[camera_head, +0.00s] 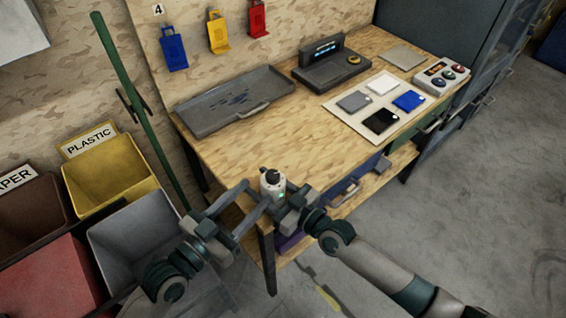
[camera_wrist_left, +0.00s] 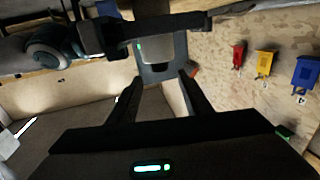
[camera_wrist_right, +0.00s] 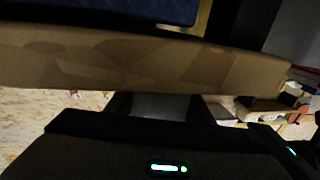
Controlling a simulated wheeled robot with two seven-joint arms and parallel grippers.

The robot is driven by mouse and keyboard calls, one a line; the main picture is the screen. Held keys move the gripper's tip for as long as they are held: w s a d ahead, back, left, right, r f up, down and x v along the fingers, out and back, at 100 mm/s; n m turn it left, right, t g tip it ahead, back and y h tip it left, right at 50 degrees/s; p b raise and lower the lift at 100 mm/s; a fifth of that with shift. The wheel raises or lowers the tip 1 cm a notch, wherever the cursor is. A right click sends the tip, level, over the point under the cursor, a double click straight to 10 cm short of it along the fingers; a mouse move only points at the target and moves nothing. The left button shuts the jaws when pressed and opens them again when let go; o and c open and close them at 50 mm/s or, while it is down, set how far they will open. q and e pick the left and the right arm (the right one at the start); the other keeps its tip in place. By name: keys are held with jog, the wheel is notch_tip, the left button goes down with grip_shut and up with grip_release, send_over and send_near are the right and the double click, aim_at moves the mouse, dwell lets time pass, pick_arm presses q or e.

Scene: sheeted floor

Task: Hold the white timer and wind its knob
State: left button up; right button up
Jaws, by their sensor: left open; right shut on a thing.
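The white timer (camera_head: 271,184) with a dark knob (camera_head: 270,174) on top is upright at the table's front left corner, in the head view. My right gripper (camera_head: 284,201) is shut on the timer's body from the right. My left gripper (camera_head: 233,203) is open, its two fingers spread and pointing at the timer from the left, with the timer near the fingertips. The right wrist view is dark, and the timer is not clear there.
The wooden table (camera_head: 240,150) holds a grey tray (camera_head: 235,100), a dark console (camera_head: 333,68), a white board with coloured tiles (camera_head: 340,108) and a button box (camera_head: 441,76). Bins (camera_head: 108,175) stand at the left. A green pole (camera_head: 135,100) leans nearby.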

aim_at(273, 177)
pick_arm(q)
jog(key=shift+w+d, duration=0.1)
jog(key=x, duration=1.1)
jog(key=shift+w+d, duration=0.3)
jog(key=shift+c, duration=0.4)
jog(key=c, duration=1)
